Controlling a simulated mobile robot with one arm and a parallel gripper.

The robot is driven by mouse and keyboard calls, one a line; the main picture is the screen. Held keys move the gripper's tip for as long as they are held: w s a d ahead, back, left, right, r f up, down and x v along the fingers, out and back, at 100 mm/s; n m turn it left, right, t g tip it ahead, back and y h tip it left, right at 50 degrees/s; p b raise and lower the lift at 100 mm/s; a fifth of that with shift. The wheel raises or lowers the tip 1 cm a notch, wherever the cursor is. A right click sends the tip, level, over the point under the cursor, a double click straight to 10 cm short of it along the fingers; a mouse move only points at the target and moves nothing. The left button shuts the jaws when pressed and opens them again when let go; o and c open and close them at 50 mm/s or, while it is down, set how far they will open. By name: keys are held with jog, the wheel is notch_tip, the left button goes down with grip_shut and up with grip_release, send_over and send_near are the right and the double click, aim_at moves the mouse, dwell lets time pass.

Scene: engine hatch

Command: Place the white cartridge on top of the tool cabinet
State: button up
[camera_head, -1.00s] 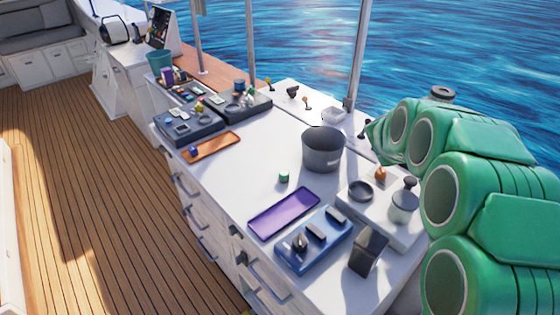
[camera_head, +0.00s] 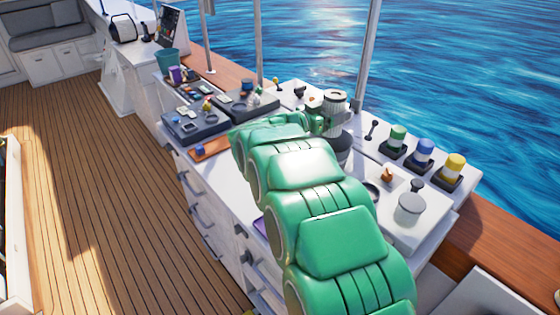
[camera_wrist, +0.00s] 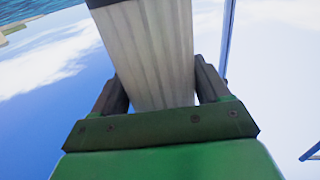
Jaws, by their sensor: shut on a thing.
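My gripper (camera_head: 318,122) is shut on the white cartridge (camera_head: 334,103), which it holds in the air above the back of the white counter. In the wrist view the cartridge (camera_wrist: 150,52) shows as a pale ribbed body between the two dark fingers of my gripper (camera_wrist: 158,88); its far end is out of frame. The tool cabinet, which I take to be the white unit with drawers (camera_head: 198,203), stands below my green arm. The arm hides much of its top.
Green (camera_head: 397,138), blue (camera_head: 423,152) and yellow (camera_head: 453,170) canisters stand in black holders at the right back. Grey trays (camera_head: 196,123) of small parts and an orange tray (camera_head: 212,149) sit at the left.

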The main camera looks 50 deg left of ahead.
jog(key=s+a+f+y, duration=0.15)
jog(key=s+a, duration=0.25)
jog(key=s, duration=0.5)
jog(key=s+a+f+n, duration=0.1)
jog(key=s+a+f, duration=0.25)
jog(key=s, duration=0.45)
jog(key=s+a+f+y, duration=0.15)
jog(key=s+a, duration=0.25)
jog(key=s, duration=0.5)
jog(key=shift+h, duration=0.4)
jog(key=shift+w+a+f, duration=0.1)
jog(key=shift+f, duration=2)
jog(key=shift+w+a+f, duration=0.1)
jog(key=shift+f, duration=1.95)
jog(key=shift+f, duration=0.15)
jog(key=o, duration=1.1)
jog(key=shift+s, duration=0.1)
jog(key=s, duration=0.3)
notch_tip(320, 180, up, 7)
